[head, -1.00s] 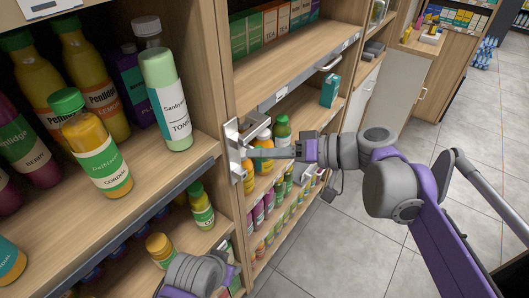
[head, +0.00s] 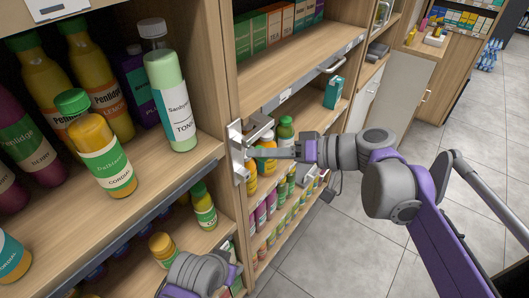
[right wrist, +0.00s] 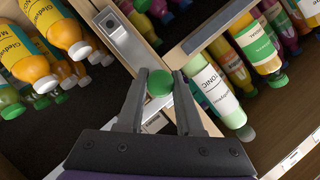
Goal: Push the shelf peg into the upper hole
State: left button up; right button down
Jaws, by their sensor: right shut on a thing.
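The shelf peg's round green end (right wrist: 160,83) shows between the fingertips of my right gripper (right wrist: 160,78) in the right wrist view. In the head view my right gripper (head: 270,153) is shut on the peg, close in front of the metal plate (head: 236,152) on the shelf upright. The plate (right wrist: 128,42) also shows behind the fingers in the wrist view, with one dark hole uncovered towards the picture's top left. The peg hides the plate behind it, so how deep it sits in a hole cannot be seen. My left gripper is out of view; part of my left arm shows at the bottom.
A green-capped bottle (head: 98,148) and a tonic bottle (head: 170,95) stand on the left shelf. Several small bottles fill the lower shelves behind my right gripper. A teal carton (head: 334,92) stands farther back. The floor (head: 345,235) is open to the right.

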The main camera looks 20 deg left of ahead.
jog(key=shift+w+a, duration=0.15)
jog(key=shift+a, duration=0.2)
dwell(0.4)
jog(key=c, duration=0.8)
grip_release()
jog(key=shift+o, duration=0.2)
jog(key=shift+r, duration=0.1)
jog(key=shift+r+p, duration=0.15)
jog(key=shift+p, duration=0.15)
jog(key=shift+w+d+r, duration=0.1)
jog(key=shift+d, duration=0.15)
jog(key=shift+p+v, duration=0.45)
jog(key=shift+v, duration=0.6)
